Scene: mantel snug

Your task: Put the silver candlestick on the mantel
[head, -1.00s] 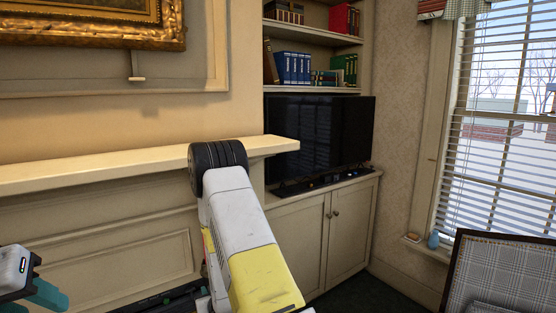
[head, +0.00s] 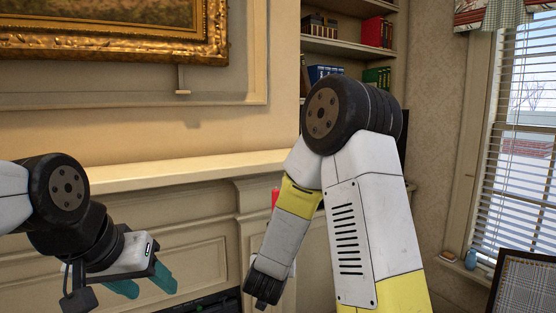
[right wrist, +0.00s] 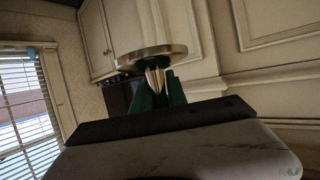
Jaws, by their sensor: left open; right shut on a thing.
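The silver candlestick (right wrist: 152,56) shows in the right wrist view, which looks upside down. Its round base disc and tapering stem are visible. My right gripper (right wrist: 160,92) is shut on the stem between its green fingers. In the head view the candlestick and right fingers cannot be made out; my right arm stands in front of the mantel's right part. The cream mantel (head: 170,174) runs across the head view, its visible top bare. My left gripper (head: 146,284) is open and empty at lower left, below the shelf and apart from it.
A gilt-framed picture (head: 120,52) hangs above the mantel. A bookcase (head: 345,48) stands right of it, partly hidden by my arm. A small red thing (head: 275,196) shows beside my right forearm. A window (head: 515,150) and chair (head: 525,285) are at the right.

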